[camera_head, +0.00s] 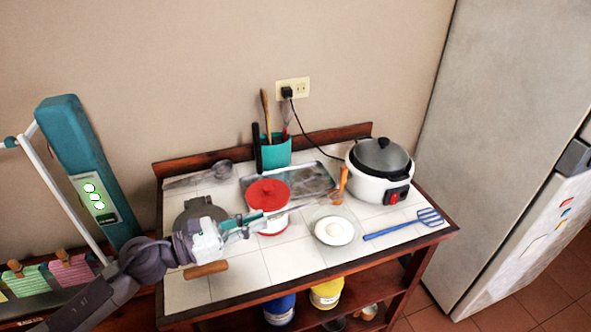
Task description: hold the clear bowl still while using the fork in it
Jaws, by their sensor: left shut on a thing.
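The clear bowl (318,214) stands on the white tiled top, right of the red-lidded pot, with something white (333,230) in it. An orange handle (343,178) stands up, tilted, at the bowl's far edge; it may be the fork's, but its lower end is not clear. My left gripper (264,222) is low over the tiles, left of the bowl and in front of the red-lidded pot (268,194). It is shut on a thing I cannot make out. My right gripper is not in view.
A white rice cooker (376,187) stands behind the bowl on the right, its cord running to the wall. A blue slotted spatula (400,228) lies right of the bowl. A metal tray (312,180) and a teal utensil holder (276,150) are behind.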

